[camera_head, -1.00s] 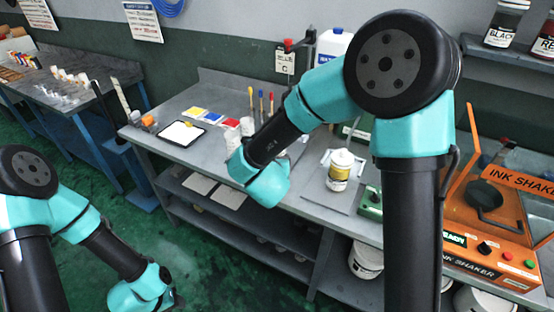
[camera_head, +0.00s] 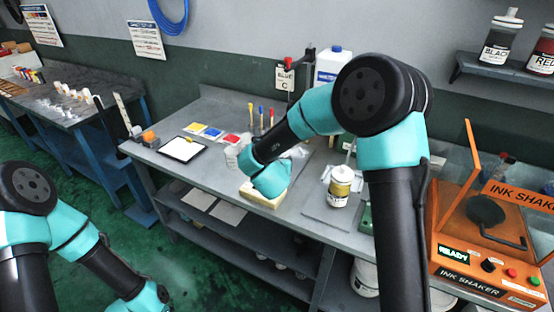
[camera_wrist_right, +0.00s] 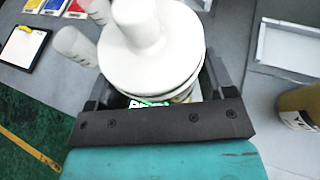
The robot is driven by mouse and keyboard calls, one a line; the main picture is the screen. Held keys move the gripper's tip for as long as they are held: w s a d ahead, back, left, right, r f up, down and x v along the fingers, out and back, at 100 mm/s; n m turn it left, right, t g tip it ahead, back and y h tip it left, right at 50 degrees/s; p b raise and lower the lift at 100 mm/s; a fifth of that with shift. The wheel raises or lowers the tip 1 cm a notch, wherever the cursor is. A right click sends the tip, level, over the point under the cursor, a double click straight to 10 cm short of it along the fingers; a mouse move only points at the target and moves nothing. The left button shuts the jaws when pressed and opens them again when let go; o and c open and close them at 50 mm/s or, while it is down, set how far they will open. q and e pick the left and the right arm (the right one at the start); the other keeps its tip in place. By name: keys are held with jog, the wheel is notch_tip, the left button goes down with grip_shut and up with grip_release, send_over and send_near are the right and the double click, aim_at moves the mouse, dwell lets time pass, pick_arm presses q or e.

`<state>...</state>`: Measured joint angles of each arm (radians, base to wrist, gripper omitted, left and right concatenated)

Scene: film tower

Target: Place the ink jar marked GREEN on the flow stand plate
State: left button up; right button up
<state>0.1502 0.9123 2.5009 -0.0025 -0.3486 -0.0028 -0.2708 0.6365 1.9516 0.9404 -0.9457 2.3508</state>
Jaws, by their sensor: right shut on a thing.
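A jar (camera_wrist_right: 150,55) with a wide white lid and knob fills the top of the right wrist view. A strip of green lettering shows below its lid; the full word is not readable. My right gripper (camera_wrist_right: 163,85) is shut on this jar, one dark finger at each side. In the head view my right wrist (camera_head: 270,180) hides the gripper and jar, above the bench. A pale cream block (camera_head: 262,196) shows under the wrist. A post stand with a red knob (camera_head: 288,59) is at the back; I cannot make out its plate. My left gripper is out of frame.
The orange ink shaker (camera_head: 484,262) is at the right. A clipboard (camera_head: 181,149), colour cards (camera_head: 213,133) and upright sticks (camera_head: 260,116) occupy the bench's left and back.

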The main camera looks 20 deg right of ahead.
jog(key=w+d, duration=0.1)
jog(key=w, duration=0.4)
jog(key=shift+w+d+f, duration=0.25)
jog(key=shift+w+d, duration=0.05)
jog(key=shift+w, duration=0.1)
jog(key=shift+w+d+f, duration=0.1)
jog(key=shift+w+f, duration=0.1)
jog(key=shift+f, duration=0.7)
jog(key=shift+w+d+f, duration=0.1)
jog(key=shift+w+f, duration=0.1)
jog(key=shift+f, duration=0.65)
jog(key=shift+f, duration=0.15)
jog(key=o, duration=1.1)
jog(key=shift+a, duration=0.1)
jog(key=shift+o, duration=0.2)
jog(key=shift+s, duration=0.15)
jog(key=v, duration=1.2)
